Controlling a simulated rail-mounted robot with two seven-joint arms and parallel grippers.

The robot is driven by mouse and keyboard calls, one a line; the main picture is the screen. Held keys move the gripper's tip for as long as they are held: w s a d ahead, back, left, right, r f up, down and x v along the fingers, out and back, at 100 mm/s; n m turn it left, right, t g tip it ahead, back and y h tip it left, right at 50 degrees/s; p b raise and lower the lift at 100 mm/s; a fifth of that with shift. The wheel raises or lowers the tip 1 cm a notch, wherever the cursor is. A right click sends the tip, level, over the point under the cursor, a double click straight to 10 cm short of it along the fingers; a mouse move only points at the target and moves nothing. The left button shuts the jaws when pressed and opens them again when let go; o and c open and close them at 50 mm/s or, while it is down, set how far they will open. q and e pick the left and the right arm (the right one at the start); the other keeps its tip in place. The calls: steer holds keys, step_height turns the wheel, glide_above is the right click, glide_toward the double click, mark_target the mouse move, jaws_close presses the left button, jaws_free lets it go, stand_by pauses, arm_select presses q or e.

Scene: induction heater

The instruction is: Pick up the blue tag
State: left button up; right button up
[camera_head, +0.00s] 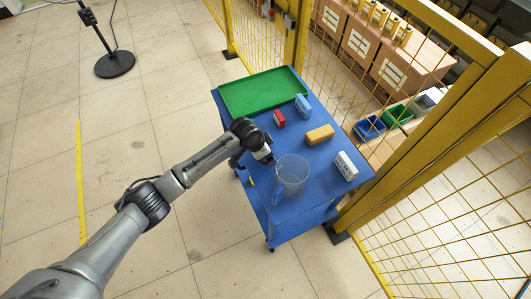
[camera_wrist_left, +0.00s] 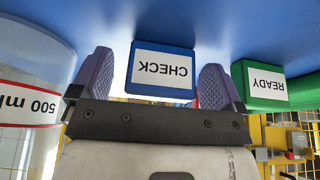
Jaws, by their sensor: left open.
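The blue tag (camera_wrist_left: 130,88), with a white label reading CHECK, shows upside down in the left wrist view, against a blue surface. My left gripper (camera_wrist_left: 155,75) is open, with one purple finger at each side of the tag and a narrow gap showing at the left finger. I cannot tell how deep the tag sits between the fingers. In the head view my left gripper (camera_head: 262,163) is at the near left edge of the blue cart (camera_head: 325,185), beside the clear beaker; I cannot make out the tag there. My right gripper is not in view.
A green READY tag (camera_wrist_left: 240,85) is right of the blue tag in the wrist view, and the 500 ml beaker (camera_wrist_left: 50,75) is left. The cart holds a green tray (camera_head: 262,92) and red (camera_head: 279,118), light blue (camera_head: 303,106), yellow (camera_head: 319,135) and white blocks (camera_head: 346,166). Yellow fencing (camera_head: 420,180) stands behind.

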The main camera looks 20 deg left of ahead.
arm_select(q)
steer(key=shift+w+f, duration=0.1)
steer(key=shift+f, duration=0.1)
steer(key=c, duration=1)
